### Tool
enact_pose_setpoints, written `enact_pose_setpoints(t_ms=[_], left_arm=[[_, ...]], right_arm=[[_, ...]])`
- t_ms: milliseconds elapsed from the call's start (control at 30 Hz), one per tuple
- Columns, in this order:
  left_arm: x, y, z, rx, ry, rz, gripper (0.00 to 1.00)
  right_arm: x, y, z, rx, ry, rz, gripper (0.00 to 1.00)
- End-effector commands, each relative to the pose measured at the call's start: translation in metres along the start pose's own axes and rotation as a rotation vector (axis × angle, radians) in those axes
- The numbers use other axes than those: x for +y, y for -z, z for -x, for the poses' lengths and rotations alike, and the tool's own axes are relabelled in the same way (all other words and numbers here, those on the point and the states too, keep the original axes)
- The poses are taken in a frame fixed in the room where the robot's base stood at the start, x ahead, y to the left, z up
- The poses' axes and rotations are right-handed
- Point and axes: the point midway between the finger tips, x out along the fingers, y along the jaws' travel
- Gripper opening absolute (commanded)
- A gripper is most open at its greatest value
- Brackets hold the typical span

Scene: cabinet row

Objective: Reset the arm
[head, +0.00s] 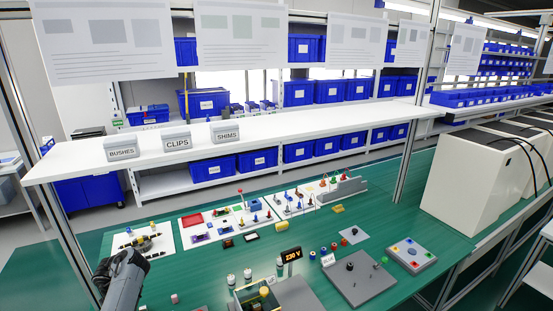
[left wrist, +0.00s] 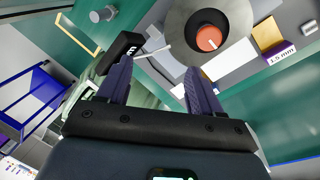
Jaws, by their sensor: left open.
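My left arm shows at the lower left of the head view, over the green bench (head: 200,270); its fingertips cannot be made out there. In the left wrist view my left gripper (left wrist: 158,75) is open, with its two ridged fingers apart and nothing between them. A round grey part with an orange-red knob (left wrist: 208,38) lies beyond the right finger. A small black labelled block (left wrist: 122,46) is just beyond the left finger. I cannot tell whether either finger touches anything. My right gripper is in neither view.
A white shelf (head: 290,124) with bins marked BUSHES (head: 121,152), CLIPS (head: 176,144) and SHIMS (head: 226,136) spans above the bench. A 230 V display (head: 291,255), grey plates (head: 358,278) and boards with small parts stand on the bench. A large white cabinet (head: 465,175) stands right.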

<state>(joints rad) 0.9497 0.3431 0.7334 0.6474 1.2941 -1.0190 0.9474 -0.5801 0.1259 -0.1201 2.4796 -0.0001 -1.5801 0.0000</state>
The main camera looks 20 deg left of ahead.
Motion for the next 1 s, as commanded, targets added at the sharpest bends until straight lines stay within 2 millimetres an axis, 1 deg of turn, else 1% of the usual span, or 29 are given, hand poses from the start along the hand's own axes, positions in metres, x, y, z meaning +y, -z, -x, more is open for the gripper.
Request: enact_pose_setpoints(t_ms=[33,100,167,267,300,367,400,467,500,567,600,633,667,700,767,800,867,900,1000], left_arm=[[0.009,0.010,-0.008,0.006,-0.063,-0.092,0.65],[0.020,0.016,-0.011,0.008,-0.149,-0.256,0.65],[0.022,0.017,-0.010,0.013,-0.218,-0.424,0.65],[0.010,0.012,-0.007,0.026,-0.313,-0.728,0.65],[-0.001,0.009,-0.005,0.031,-0.343,-0.857,0.65],[-0.025,0.005,-0.003,0.038,-0.379,-1.056,0.65],[-0.044,0.002,-0.001,0.042,-0.398,-1.192,0.65],[-0.078,0.000,0.001,0.044,-0.419,-1.397,0.65],[-0.105,0.001,0.002,0.043,-0.427,-1.536,0.65],[-0.148,0.004,0.005,0.037,-0.436,-1.746,0.65],[-0.178,0.009,0.007,0.028,-0.437,-1.883,0.65],[-0.201,0.014,0.010,0.020,-0.438,-1.981,0.65],[-0.223,0.020,0.013,0.011,-0.438,-2.075,0.65],[-0.251,0.029,0.017,-0.004,-0.438,-2.193,0.65],[-0.291,0.043,0.025,-0.031,-0.437,-2.357,0.65],[-0.315,0.054,0.031,-0.050,-0.436,-2.455,0.65],[-0.346,0.070,0.040,-0.079,-0.436,-2.584,0.65],[-0.365,0.080,0.047,-0.100,-0.440,-2.661,0.65],[-0.404,0.105,0.065,-0.153,-0.446,-2.827,0.65]], right_arm=[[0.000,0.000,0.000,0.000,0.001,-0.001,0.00],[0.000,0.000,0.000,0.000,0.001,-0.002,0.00],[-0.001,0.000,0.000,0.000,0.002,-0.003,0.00],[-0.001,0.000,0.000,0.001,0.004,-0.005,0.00],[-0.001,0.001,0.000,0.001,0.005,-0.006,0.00],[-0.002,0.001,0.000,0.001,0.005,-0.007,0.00],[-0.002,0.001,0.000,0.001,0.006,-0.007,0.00],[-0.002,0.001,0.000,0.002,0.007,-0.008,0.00],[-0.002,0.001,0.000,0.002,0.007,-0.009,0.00],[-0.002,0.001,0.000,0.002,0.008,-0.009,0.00],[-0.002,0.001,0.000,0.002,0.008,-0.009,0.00],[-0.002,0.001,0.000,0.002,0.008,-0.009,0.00],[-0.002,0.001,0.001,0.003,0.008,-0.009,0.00],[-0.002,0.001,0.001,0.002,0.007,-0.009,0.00],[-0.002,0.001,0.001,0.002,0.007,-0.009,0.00],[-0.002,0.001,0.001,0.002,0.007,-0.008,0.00],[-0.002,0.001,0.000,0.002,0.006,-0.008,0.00],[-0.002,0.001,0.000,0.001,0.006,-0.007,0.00],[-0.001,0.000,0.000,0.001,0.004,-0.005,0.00]])
